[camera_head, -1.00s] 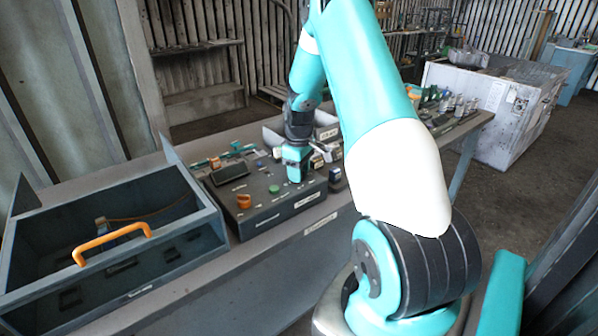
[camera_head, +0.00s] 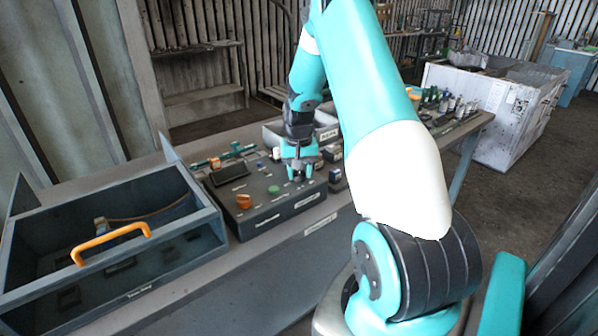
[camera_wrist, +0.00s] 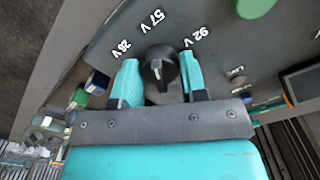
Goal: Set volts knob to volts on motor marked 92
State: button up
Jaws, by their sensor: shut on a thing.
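The black volts knob (camera_wrist: 160,69) sits on the dark control panel (camera_wrist: 110,45), with labels 26 V, 57 V and 92 V in an arc around it. Its pale pointer mark aims roughly up the picture, nearest 57 V. My gripper (camera_wrist: 162,80) has one teal finger on each side of the knob and is shut on it. In the head view my gripper (camera_head: 298,174) is down at the panel box (camera_head: 262,212), and the knob is hidden there. I cannot make out a motor marked 92.
A green button (camera_head: 274,190) and an orange knob (camera_head: 243,201) are on the panel to the left of my gripper. An open dark box with an orange handle (camera_head: 110,243) stands at the left. A grey bin (camera_head: 272,137) is behind the panel. Several small bottles (camera_head: 450,104) stand farther right.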

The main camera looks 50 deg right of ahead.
jog(key=m, duration=0.6)
jog(key=shift+w+d+r+m, duration=0.1)
jog(key=shift+m, duration=0.2)
jog(key=m, duration=0.5)
jog(key=shift+m, duration=0.4)
jog(key=o, duration=0.9)
notch_tip(320, 180, up, 17)
jog(key=shift+r+b, duration=0.15)
jog(key=shift+b, duration=1.1)
